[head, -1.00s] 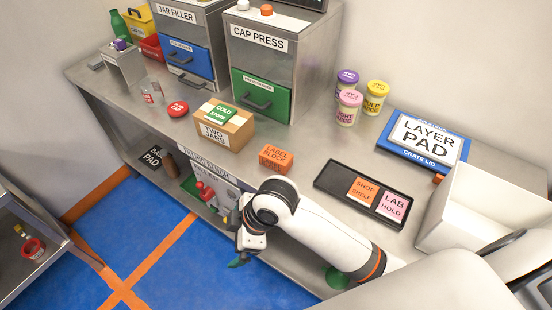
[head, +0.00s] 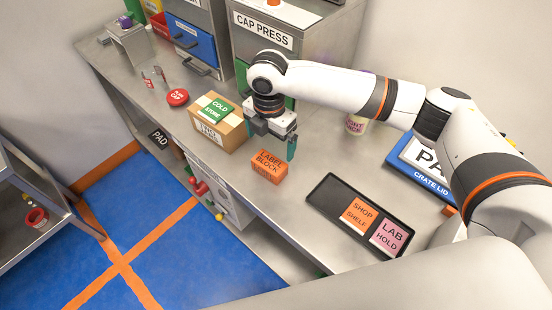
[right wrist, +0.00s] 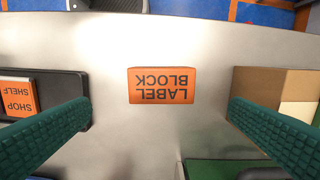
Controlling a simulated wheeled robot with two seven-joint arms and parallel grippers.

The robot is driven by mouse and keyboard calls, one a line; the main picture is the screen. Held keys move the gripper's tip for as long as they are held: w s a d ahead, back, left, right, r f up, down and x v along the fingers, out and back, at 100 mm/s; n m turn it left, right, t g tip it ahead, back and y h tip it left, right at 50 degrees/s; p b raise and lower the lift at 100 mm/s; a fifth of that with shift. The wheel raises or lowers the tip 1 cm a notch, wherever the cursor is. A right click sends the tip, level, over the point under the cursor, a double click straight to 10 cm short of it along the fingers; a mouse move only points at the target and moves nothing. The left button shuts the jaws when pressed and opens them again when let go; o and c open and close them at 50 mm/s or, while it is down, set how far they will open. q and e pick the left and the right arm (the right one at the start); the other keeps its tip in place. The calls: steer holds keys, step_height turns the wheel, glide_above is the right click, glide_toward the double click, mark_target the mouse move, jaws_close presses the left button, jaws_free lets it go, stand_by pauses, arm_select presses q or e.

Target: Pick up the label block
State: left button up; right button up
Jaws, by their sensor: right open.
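The orange label block (head: 269,167) lies on the steel bench near its front edge, between the cardboard box and the black tray. It also shows in the right wrist view (right wrist: 162,86), centred between the two green fingers with its lettering upside down. My right gripper (head: 273,146) is open and empty, pointing down above the bench, behind the block in the head view. Its fingers are apart from the block on both sides. My left gripper is not in view.
The cardboard box (head: 234,136) with a green COLD STORE label stands left of the block. A black tray (head: 325,197) with SHOP SHELF and LAB HOLD cards lies to the right. The cap press (head: 262,38) stands behind my right gripper. Bare bench surrounds the block.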

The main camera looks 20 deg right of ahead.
mark_target(270, 162)
steer(key=f, duration=0.4)
steer(key=shift+s+a+p, duration=0.2)
steer(key=shift+a+p, duration=0.1)
steer(key=shift+p, duration=0.05)
steer(key=shift+w+d+f, duration=0.15)
steer(key=shift+f, duration=0.1)
step_height(270, 162, down, 3)
steer(key=shift+r+p, duration=0.1)
steer(key=shift+p, duration=0.65)
step_height(270, 162, down, 2)
steer(key=shift+f, duration=0.1)
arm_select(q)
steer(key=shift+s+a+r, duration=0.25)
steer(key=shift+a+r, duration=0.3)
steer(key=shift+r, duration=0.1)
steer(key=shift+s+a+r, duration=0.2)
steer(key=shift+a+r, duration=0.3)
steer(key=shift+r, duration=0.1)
arm_select(e)
steer(key=shift+f, duration=0.15)
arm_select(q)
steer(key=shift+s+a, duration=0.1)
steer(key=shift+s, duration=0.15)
arm_select(e)
steer(key=c, duration=0.9)
steer(key=shift+c, duration=0.2)
